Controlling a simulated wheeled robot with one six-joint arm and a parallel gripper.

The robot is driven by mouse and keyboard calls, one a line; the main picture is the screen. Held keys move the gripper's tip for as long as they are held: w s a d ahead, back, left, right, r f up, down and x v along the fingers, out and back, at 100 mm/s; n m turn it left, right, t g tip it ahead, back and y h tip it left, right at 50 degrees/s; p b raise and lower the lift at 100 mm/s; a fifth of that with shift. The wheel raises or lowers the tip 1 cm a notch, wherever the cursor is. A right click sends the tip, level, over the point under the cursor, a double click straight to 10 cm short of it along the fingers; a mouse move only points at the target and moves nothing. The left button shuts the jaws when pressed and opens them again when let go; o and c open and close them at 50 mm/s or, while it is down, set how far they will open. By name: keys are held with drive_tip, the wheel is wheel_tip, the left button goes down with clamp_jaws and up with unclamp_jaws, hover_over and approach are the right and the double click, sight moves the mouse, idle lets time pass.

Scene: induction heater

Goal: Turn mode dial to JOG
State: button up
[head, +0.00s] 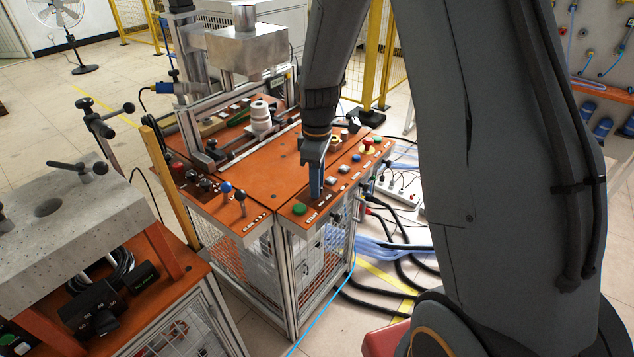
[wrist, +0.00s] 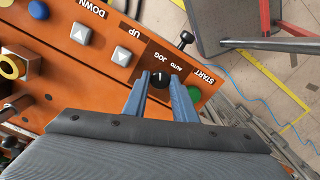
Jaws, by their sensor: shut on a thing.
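The mode dial (wrist: 159,79) is a small round black knob with a short white mark, on a dark plate in the wrist view. The labels JOG and AUTO stand beside it, upside down in this view. I cannot tell for certain which label the mark points at. My gripper (wrist: 160,86) has one blue finger on each side of the knob and is shut on it. In the head view my gripper (head: 316,190) reaches down to the front strip of the orange panel, and the dial is hidden behind its fingers.
The green START button (head: 299,209) is close beside my fingers; it also shows in the wrist view (wrist: 194,92). The grey UP button (wrist: 122,54) and DOWN button (wrist: 81,33) are on the other side. A red mushroom button (head: 367,143) is farther along the panel.

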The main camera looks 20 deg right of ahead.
drive_tip(key=shift+w+r, duration=0.1)
drive_tip(key=o, duration=1)
drive_tip(key=shift+o, duration=0.2)
drive_tip(key=shift+r+b, duration=1.1)
drive_tip(key=shift+r, duration=2.8)
drive_tip(key=s+f+m+t+b, duration=0.1)
drive_tip(key=s+f+m, duration=0.2)
drive_tip(key=s+m, duration=0.8)
drive_tip(key=s, duration=0.6)
drive_tip(key=shift+s+m, duration=0.4)
